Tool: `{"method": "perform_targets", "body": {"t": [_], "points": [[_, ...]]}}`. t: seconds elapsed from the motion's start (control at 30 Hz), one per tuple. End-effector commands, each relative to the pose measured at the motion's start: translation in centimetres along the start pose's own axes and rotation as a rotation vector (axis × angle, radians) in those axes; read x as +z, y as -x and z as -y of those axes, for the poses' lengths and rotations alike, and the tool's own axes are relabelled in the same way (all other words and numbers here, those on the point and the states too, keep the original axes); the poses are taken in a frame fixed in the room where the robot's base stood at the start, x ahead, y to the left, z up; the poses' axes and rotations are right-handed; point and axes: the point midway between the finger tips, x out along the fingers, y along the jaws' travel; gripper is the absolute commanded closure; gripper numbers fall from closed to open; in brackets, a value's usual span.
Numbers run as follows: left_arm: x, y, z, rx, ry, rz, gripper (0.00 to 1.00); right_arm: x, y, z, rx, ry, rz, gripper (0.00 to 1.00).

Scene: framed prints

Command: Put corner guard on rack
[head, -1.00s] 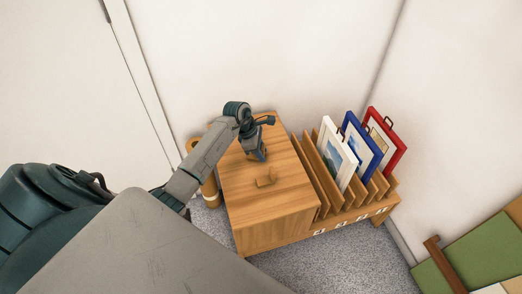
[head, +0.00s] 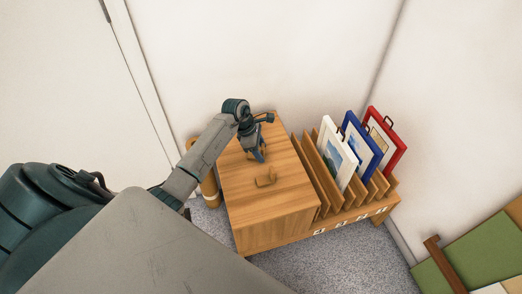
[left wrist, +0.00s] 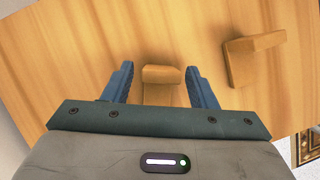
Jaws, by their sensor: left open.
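Two tan corner guards are on the wooden cabinet top. One (left wrist: 162,77) lies between the fingers of my left gripper (left wrist: 161,84) in the left wrist view, with no clear grip on it. The other corner guard (left wrist: 252,55), an L-shaped piece, sits apart to the right; an L-shaped guard (head: 266,179) also shows in the head view in front of the gripper. My left gripper (head: 258,156) is open and points down close to the cabinet top. It mostly hides the guard between its fingers in the head view. My right gripper is not in view.
A slotted wooden rack (head: 346,213) joins the cabinet (head: 245,195) on its right. It holds white (head: 338,155), blue (head: 361,146) and red (head: 386,140) framed prints. A tan cylinder (head: 209,191) stands left of the cabinet. White walls stand behind.

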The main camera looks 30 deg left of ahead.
Motion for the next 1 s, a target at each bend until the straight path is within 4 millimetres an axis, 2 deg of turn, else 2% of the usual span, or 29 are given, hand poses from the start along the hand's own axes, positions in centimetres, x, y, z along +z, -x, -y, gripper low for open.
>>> {"method": "perform_targets", "body": {"t": [0.13,0.3,0.5,0.7,1.0], "points": [[-0.2,3.3,-0.2,0.008,-0.003,-0.004,0.48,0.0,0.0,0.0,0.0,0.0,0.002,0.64],[-0.2,7.0,-0.1,0.007,-0.003,-0.004,0.48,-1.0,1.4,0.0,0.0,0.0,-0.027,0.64],[-0.1,10.1,-0.1,0.004,-0.001,-0.002,0.48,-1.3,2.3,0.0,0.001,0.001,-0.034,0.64],[0.0,11.2,0.0,0.002,-0.001,-0.001,0.48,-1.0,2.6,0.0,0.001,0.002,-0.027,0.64],[0.0,11.2,0.0,0.002,-0.001,-0.001,0.48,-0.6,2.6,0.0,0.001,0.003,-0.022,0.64]]}}
